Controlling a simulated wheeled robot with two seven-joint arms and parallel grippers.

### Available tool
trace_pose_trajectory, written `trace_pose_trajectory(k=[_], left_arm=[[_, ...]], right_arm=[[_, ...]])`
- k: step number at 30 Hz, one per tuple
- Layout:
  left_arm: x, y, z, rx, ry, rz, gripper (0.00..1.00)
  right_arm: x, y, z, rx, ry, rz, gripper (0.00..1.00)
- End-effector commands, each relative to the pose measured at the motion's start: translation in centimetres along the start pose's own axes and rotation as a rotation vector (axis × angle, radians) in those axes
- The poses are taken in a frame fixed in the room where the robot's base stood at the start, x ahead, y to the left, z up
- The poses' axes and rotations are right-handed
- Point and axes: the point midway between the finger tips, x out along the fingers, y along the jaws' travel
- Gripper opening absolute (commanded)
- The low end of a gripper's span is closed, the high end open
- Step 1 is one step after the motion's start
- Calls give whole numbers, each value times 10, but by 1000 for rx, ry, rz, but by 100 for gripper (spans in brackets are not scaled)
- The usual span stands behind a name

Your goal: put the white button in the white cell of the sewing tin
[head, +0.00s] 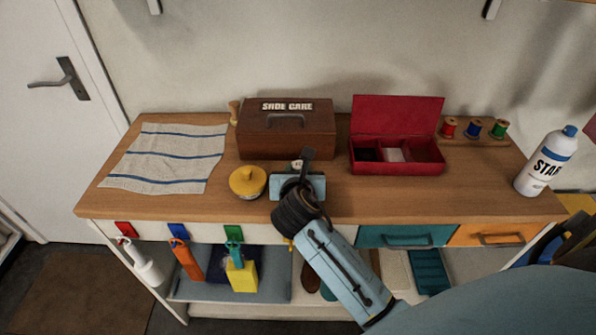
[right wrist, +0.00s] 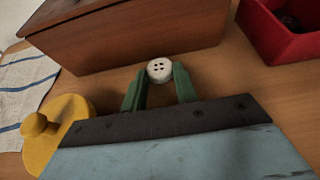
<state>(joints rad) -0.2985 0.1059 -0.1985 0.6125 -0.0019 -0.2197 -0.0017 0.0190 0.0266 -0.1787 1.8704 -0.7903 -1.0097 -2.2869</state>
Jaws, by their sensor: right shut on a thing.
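The white button (right wrist: 160,70) is round with several holes and sits between the fingertips of my right gripper (right wrist: 160,84). In the head view my right gripper (head: 299,168) is in front of the brown shoe care box, mostly hidden by its own wrist. The sewing tin (head: 397,168) is red with its lid (head: 397,118) raised, to the right of my right gripper. Its left cell looks dark, its middle cell (head: 394,155) white, its right cell red. A corner of the tin (right wrist: 283,35) shows at the upper right of the right wrist view. My left gripper is not in view.
The shoe care box (head: 286,135) stands behind my right gripper. A yellow-lidded pot (head: 247,181) is just left of it. A striped cloth (head: 165,157) lies at the left; thread spools (head: 473,130) and a starch bottle (head: 546,162) stand at the right.

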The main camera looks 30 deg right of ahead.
Motion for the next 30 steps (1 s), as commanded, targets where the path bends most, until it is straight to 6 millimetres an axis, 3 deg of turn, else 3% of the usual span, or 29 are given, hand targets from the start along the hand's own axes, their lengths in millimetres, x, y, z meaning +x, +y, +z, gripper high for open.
trace_pose_trajectory(k=[4,5,10,21,30], left_arm=[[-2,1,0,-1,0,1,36],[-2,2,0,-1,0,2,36],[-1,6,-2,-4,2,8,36],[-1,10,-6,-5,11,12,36],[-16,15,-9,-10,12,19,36]], right_arm=[[1,0,-3,-2,1,0,8],[1,0,-3,-2,0,0,30],[1,0,-3,-1,0,0,51],[-3,0,1,1,0,1,51],[-62,0,2,1,2,2,51]])
